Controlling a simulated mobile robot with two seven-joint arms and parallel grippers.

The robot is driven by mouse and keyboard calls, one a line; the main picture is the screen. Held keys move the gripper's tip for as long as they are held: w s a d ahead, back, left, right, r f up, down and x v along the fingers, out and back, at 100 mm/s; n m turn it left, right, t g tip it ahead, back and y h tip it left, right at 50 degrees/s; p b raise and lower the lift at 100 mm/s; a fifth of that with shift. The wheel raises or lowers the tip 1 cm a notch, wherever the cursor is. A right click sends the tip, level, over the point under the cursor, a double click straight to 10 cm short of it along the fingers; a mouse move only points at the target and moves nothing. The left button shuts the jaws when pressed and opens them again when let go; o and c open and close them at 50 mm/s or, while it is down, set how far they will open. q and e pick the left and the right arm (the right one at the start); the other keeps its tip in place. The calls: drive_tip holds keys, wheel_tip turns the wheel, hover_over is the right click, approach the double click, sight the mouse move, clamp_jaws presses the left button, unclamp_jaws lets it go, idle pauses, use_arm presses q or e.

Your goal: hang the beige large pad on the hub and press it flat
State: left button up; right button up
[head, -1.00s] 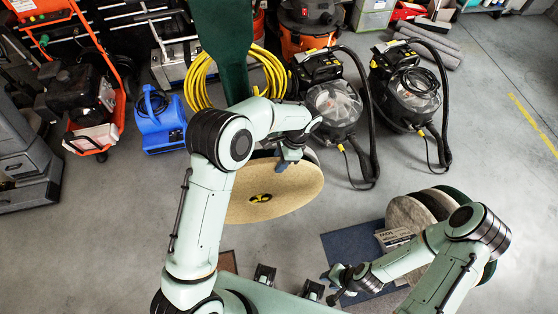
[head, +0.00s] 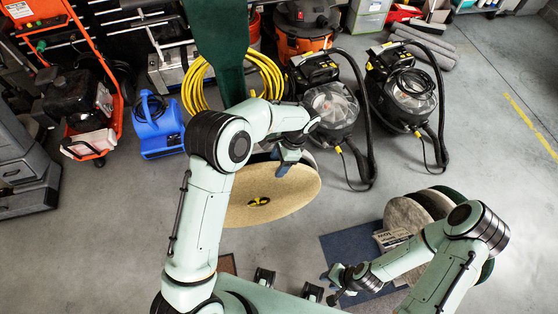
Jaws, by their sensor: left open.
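The beige large pad (head: 285,195) is a round tan disc with a small central hole. It faces me in the middle of the head view. The yellow hub (head: 259,202) shows at the hole. Part of a grey disc shows behind the pad's upper right edge; I cannot tell whether the pad lies flat against it. My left gripper (head: 287,163) is open at the pad's upper edge, its fingertips over the rim. My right gripper (head: 334,285) looks open and empty, low over the floor beside the blue mat.
A blue mat (head: 338,246) lies at lower right, with several round grey pads (head: 405,215) standing by it, partly behind my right arm. A yellow hose coil (head: 192,88), a blue blower (head: 160,128) and black vacuums (head: 335,105) stand behind. Floor left of the pad is clear.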

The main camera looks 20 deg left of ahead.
use_arm(q)
drive_tip(key=p+v, duration=0.2)
drive_tip(key=v, duration=1.1)
drive_tip(key=shift+r, duration=0.25)
use_arm(e)
drive_tip(key=shift+w+r, duration=0.95)
drive_tip(key=shift+r, duration=0.25)
